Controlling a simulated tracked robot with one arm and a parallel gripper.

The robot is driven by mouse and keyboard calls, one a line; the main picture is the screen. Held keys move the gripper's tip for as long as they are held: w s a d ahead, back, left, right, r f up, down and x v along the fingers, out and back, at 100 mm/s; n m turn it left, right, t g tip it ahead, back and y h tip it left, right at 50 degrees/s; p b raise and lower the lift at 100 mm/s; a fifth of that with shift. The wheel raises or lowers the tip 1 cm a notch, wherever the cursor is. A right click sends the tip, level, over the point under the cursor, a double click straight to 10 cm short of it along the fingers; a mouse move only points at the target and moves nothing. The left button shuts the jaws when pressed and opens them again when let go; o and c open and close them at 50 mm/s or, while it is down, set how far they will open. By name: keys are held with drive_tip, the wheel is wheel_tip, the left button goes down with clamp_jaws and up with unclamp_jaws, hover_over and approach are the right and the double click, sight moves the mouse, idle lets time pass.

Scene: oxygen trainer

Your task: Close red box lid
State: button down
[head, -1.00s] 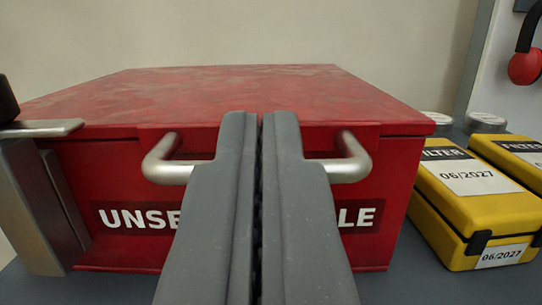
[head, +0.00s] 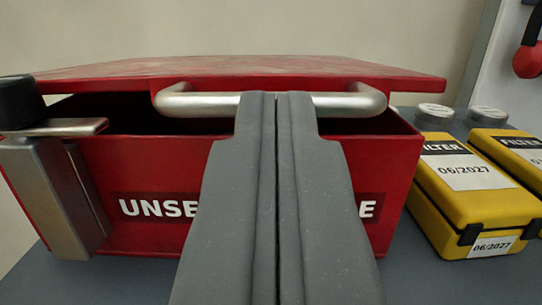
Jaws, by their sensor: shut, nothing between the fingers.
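The red box (head: 120,175) stands on the grey surface, with white lettering on its front that my fingers partly cover. Its red lid (head: 250,66) is raised at the front, and a dark gap shows between the lid and the box rim. A silver bar handle (head: 345,104) is fixed to the lid's front edge. My gripper (head: 276,96) is shut and empty. Its fingertips overlap the middle of the handle in the head view; I cannot tell whether they touch it. The box's inside is mostly hidden in shadow.
A metal latch bracket (head: 40,190) with a black knob (head: 20,102) is at the box's left. Yellow filter boxes (head: 455,195) stand close on the right, with silver-capped jars (head: 434,115) behind. A red and black object (head: 528,60) is at the upper right.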

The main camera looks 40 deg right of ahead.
drive_tip(key=s+a+f+b, duration=0.5)
drive_tip(key=f, duration=0.1)
drive_tip(key=shift+s+f, duration=0.15)
drive_tip(key=shift+f, duration=0.1)
idle(0.3)
drive_tip(key=w+a+n+y, duration=0.6)
drive_tip(key=y, duration=0.4)
wheel_tip(320, 180, up, 18)
drive_tip(key=w+d+n+y+p, duration=0.1)
drive_tip(key=d+n+y+p, duration=0.1)
drive_tip(key=p, duration=1.3)
drive_tip(key=shift+n+t+y, duration=0.3)
drive_tip(key=shift+y, duration=0.6)
